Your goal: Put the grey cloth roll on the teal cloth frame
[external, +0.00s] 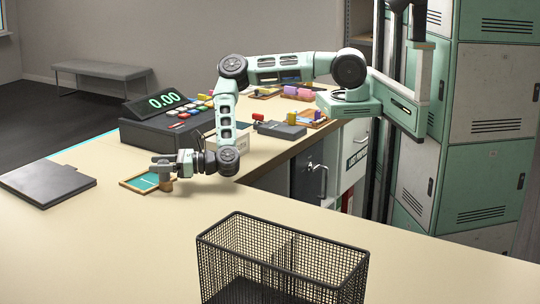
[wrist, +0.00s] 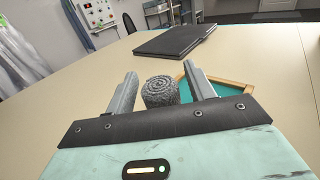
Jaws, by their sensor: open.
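The grey cloth roll (wrist: 161,92) stands on the counter in the wrist view, between the two fingers of my gripper (wrist: 160,72). The gripper is open, with a gap showing on each side of the roll. The teal cloth frame (wrist: 240,84), a teal panel with a wooden rim, lies right beside the roll and is partly hidden by the right finger. Whether the roll touches the frame's rim I cannot tell.
A dark flat folder (external: 48,183) lies to the left on the counter. A black cash register (external: 165,122) stands behind my gripper. A black wire basket (external: 283,262) is at the front. Small trays and a dark box (external: 280,130) lie farther back. The front-left counter is clear.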

